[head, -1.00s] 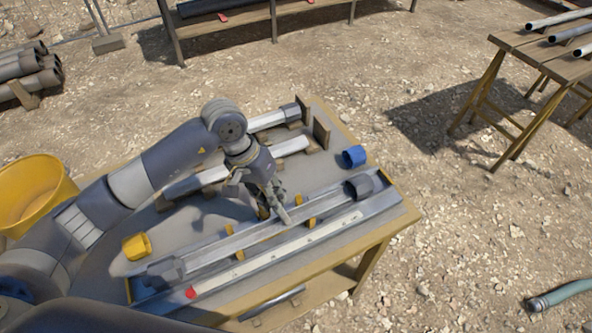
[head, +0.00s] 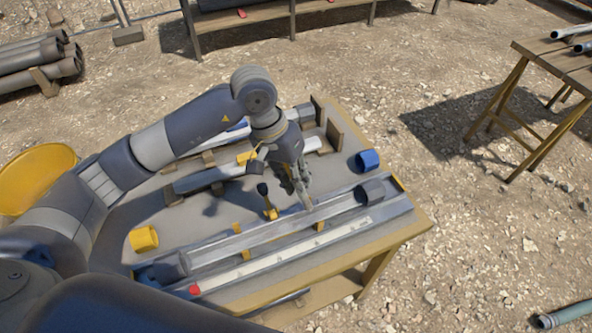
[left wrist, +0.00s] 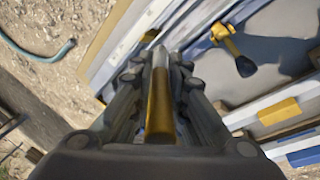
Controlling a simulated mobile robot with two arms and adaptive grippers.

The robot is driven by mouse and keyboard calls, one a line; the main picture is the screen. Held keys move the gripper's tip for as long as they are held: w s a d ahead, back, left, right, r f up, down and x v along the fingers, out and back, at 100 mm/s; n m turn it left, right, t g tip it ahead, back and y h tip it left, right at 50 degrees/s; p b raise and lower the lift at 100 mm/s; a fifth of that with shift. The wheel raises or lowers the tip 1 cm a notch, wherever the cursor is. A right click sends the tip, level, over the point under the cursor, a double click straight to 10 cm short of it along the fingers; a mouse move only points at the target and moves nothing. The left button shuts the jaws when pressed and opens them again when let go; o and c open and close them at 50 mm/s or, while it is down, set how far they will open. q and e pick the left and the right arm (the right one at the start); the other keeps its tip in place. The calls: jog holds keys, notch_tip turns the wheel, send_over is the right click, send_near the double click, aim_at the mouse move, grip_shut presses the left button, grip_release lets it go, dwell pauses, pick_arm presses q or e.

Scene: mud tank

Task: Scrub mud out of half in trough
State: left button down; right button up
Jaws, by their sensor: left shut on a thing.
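My left gripper (head: 299,186) is over the middle of the trough, pointing down. It is shut on a tool with a brown-yellow handle (left wrist: 160,105) and a pale grey tip (head: 308,202). The tip is close above or touching the half; I cannot tell which. The half (head: 252,240), a long grey channel with dark end pieces, lies lengthwise in the grey trough (head: 400,205). I cannot make out mud on it. A yellow tool with a black knob (head: 268,202) is just left of the gripper; it also shows in the left wrist view (left wrist: 232,45). My right gripper is not in view.
A yellow ring (head: 144,238) and a blue ring (head: 368,161) sit on the table (head: 205,215). Pipes (head: 215,175) lie on wooden blocks behind the trough. A white strip (head: 290,257) runs along the front. A yellow bucket (head: 38,172) stands left; another table (head: 560,62) stands right.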

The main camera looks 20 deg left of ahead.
pick_arm(q)
jog(key=shift+r, duration=1.1)
